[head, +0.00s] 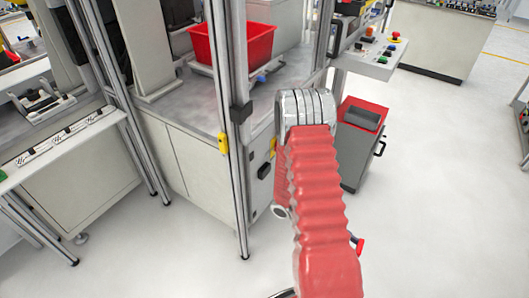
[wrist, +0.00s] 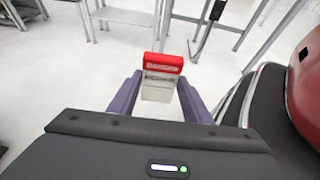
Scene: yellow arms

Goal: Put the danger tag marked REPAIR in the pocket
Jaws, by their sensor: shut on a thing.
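A tag (wrist: 162,66) with a red top band and a pale lower part is between the fingers of my gripper (wrist: 161,82) in the wrist view. The band seems to read DANGER; the smaller writing below is too blurred to read. My gripper is shut on the tag, with one purple finger at each side of it. The tag stands out past the fingertips, over pale floor. In the head view my red-sleeved arm hides the gripper and the tag. I cannot make out a pocket in either view.
A workbench cabinet (head: 190,150) with metal posts (head: 230,110) stands left of my arm. A red bin (head: 233,45) sits on it. A grey cart with a red top (head: 357,113) stands close behind my arm. Open floor (head: 440,200) lies at the right.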

